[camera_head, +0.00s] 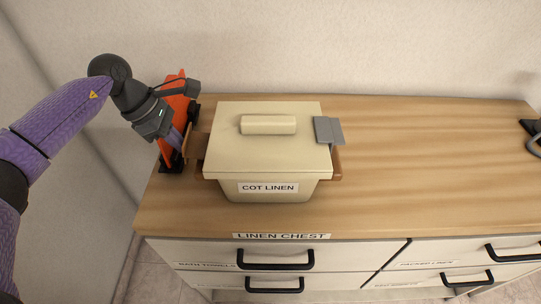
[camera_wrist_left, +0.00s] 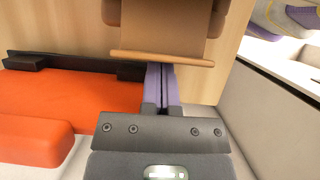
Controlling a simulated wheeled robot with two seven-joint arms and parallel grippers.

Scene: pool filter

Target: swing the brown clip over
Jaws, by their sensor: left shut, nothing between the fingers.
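The cream box (camera_head: 262,190) labelled COT LINEN stands on the wooden chest top with its lid (camera_head: 265,145) on. The brown clip (camera_head: 199,146) is at the box's left side and sticks outward, away from the lid top. In the left wrist view the brown clip (camera_wrist_left: 160,35) is a flat plate with a raised lip along its near edge. My left gripper (camera_head: 178,146) is just left of the clip. Its purple fingers (camera_wrist_left: 160,84) are shut and empty, with their tips close to the lip; I cannot tell whether they touch. My right gripper is not recognisable in view.
A grey clip (camera_head: 328,130) is at the lid's right edge. An orange and black object (camera_head: 176,84) stands close beside my left gripper, left of the box. The chest top (camera_head: 430,150) is clear to the right, up to a black object (camera_head: 534,128) at the picture's edge.

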